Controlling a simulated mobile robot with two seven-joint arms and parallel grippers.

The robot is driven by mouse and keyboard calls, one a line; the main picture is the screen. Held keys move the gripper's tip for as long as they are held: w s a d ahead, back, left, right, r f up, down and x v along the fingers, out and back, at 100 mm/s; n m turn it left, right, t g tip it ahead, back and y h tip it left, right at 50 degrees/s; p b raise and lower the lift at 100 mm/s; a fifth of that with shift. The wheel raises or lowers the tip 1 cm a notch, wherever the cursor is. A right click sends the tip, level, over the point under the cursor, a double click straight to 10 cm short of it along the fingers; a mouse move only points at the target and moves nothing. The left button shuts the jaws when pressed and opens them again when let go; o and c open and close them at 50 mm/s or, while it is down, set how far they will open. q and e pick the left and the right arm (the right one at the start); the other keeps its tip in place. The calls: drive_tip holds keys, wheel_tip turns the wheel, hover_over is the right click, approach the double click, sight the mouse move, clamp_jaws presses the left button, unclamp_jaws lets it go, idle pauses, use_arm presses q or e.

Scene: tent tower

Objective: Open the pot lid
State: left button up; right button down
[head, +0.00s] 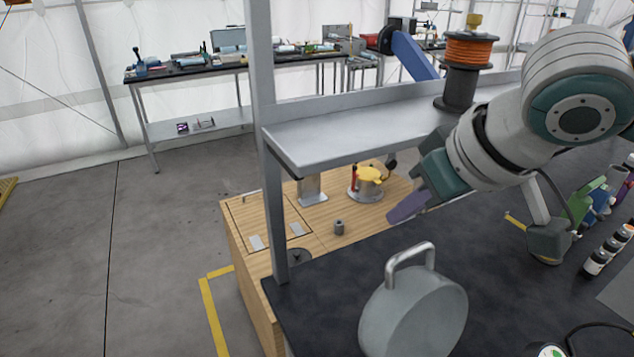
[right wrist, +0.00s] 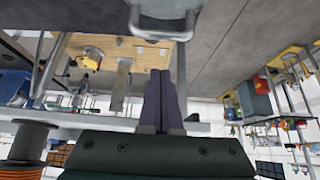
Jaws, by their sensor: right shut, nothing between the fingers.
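The grey metal pot lid (head: 418,312) shows at the bottom of the head view, above the dark tabletop, with a raised loop handle (head: 410,255) on top. Whether a pot body is under it I cannot tell. A grey handle-like part (right wrist: 165,22) shows at the top edge of the right wrist view. My right gripper (head: 404,209) is beyond the lid in the head view, apart from the handle. Its purple fingers (right wrist: 160,78) are together and empty in the right wrist view. My left gripper is not in view.
A grey shelf (head: 350,133) on an upright post (head: 267,150) stands behind the lid, carrying an orange spool (head: 470,52). A wooden bench (head: 250,222) lies beyond. Bottles (head: 597,258) and green tools (head: 590,192) stand at the right. The dark tabletop (head: 480,240) is clear behind the lid.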

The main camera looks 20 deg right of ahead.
sight(400, 272)
drive_tip(key=f+p, duration=0.2)
drive_tip(key=f, duration=0.1)
drive_tip(key=shift+s+f+p, duration=0.2)
drive_tip(key=shift+s+p, duration=0.1)
drive_tip(key=shift+s, duration=0.05)
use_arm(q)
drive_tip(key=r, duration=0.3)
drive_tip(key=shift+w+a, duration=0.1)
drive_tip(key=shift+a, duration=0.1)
use_arm(e)
drive_tip(key=shift+s+f, duration=0.1)
drive_tip(key=shift+s, duration=0.2)
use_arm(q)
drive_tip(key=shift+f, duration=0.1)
